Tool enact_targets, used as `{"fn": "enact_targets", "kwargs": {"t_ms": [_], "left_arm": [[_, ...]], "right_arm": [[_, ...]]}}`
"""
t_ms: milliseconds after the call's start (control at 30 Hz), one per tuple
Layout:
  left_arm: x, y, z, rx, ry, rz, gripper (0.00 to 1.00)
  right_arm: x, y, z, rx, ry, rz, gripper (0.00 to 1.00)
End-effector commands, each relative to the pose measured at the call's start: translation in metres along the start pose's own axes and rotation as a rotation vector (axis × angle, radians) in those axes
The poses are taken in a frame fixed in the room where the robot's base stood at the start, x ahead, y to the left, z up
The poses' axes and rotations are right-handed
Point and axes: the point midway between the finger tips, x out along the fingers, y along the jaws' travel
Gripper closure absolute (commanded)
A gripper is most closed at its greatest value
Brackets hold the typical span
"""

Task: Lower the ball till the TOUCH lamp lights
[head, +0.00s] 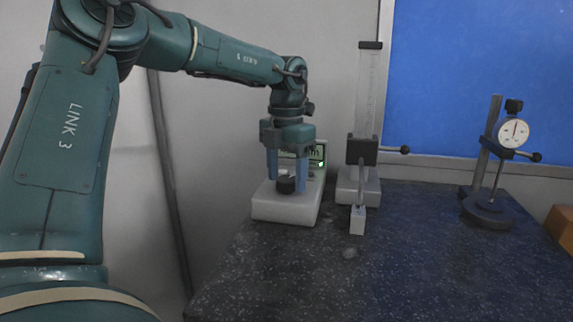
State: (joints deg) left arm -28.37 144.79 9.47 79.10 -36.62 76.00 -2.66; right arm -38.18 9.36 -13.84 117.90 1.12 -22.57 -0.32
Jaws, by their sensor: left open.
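My left gripper (287,185) points down over a white box-shaped base (288,209). It is open, with its two blue fingers on either side of a dark round knob (285,187) on that base; I cannot tell whether they touch it. Behind the fingers stands a small display (317,151) with a bright green spot (321,164) at its right; the fingers hide part of it and I cannot read its label. No ball can be made out. My right gripper is not in view.
Right of the base stands a clear column (368,90) with a black carriage (362,151), side handle (404,150) and white block (357,220). A dial gauge stand (486,211) and orange-brown box (563,228) are further right. The speckled dark tabletop (400,275) is clear in front.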

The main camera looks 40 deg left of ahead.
Motion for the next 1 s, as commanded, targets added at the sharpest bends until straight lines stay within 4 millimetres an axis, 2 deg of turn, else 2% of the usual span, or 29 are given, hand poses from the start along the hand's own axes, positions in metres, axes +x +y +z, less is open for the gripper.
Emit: {"fn": "enact_targets", "kwargs": {"t_ms": [167, 500, 633, 800, 1000], "left_arm": [[-0.018, 0.000, 0.001, -0.001, -0.004, 0.002, 0.38], [-0.095, 0.000, 0.001, -0.001, -0.005, 0.000, 0.38], [-0.116, 0.000, 0.001, 0.000, -0.003, 0.000, 0.38], [-0.130, 0.000, 0.000, 0.000, -0.002, 0.000, 0.38], [-0.131, 0.000, 0.000, 0.000, -0.001, 0.000, 0.38]], "right_arm": [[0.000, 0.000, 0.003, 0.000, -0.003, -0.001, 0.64], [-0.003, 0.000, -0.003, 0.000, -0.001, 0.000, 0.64], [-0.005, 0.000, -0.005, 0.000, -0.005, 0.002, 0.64], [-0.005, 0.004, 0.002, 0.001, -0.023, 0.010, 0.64], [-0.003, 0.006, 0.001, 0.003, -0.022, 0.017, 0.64]]}}
